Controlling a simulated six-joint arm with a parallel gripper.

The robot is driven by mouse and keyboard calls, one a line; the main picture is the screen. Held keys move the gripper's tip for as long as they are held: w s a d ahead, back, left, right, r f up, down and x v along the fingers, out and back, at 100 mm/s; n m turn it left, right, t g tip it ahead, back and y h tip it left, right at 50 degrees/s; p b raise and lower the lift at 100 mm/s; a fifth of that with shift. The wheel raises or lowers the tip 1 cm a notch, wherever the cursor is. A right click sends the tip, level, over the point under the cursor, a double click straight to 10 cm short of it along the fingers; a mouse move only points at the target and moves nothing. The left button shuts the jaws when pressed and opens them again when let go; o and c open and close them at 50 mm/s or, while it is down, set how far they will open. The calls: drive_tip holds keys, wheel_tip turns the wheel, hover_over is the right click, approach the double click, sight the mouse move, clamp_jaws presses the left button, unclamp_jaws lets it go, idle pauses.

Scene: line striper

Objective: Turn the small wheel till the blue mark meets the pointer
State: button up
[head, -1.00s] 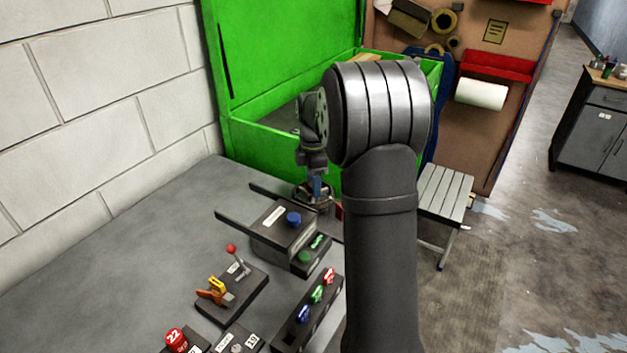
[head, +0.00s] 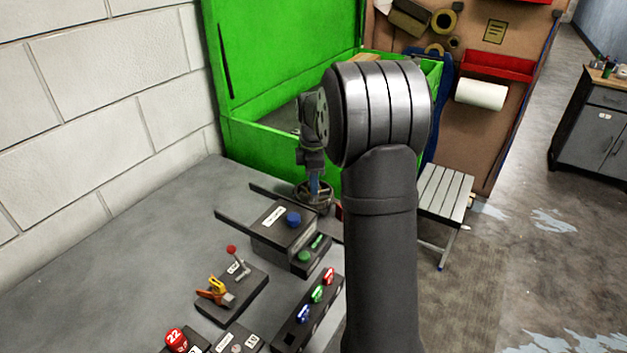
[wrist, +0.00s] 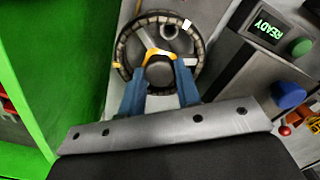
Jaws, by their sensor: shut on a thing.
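The small wheel (wrist: 123,45) has a dark and tan rim and pale spokes, and fills the upper middle of the wrist view. In the head view the wheel (head: 326,204) sits at the far end of the bench, partly behind my gripper (head: 314,190). In the wrist view my gripper (wrist: 160,64), with blue fingers, is shut on the wheel near its centre. The rim carries a white patch (wrist: 187,25) at upper right and a yellow patch (wrist: 117,65) at left. I cannot clearly make out a blue mark or tell which patch is the pointer.
A green READY display (wrist: 265,30), a green button (wrist: 301,47) and a blue knob (wrist: 288,95) stand right of the wheel. A green bin (head: 270,135) rises close behind it. Levers (head: 218,290) and coloured switches (head: 317,293) stand on the near bench.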

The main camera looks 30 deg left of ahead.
drive_tip(key=m, duration=1.1)
drive_tip(key=shift+m, duration=0.4)
drive_tip(key=m, duration=1.1)
drive_tip(key=shift+m, duration=0.4)
drive_tip(key=m, duration=1.1)
drive_tip(key=shift+m, duration=0.4)
drive_tip(key=m, duration=1)
drive_tip(key=shift+m, duration=0.5)
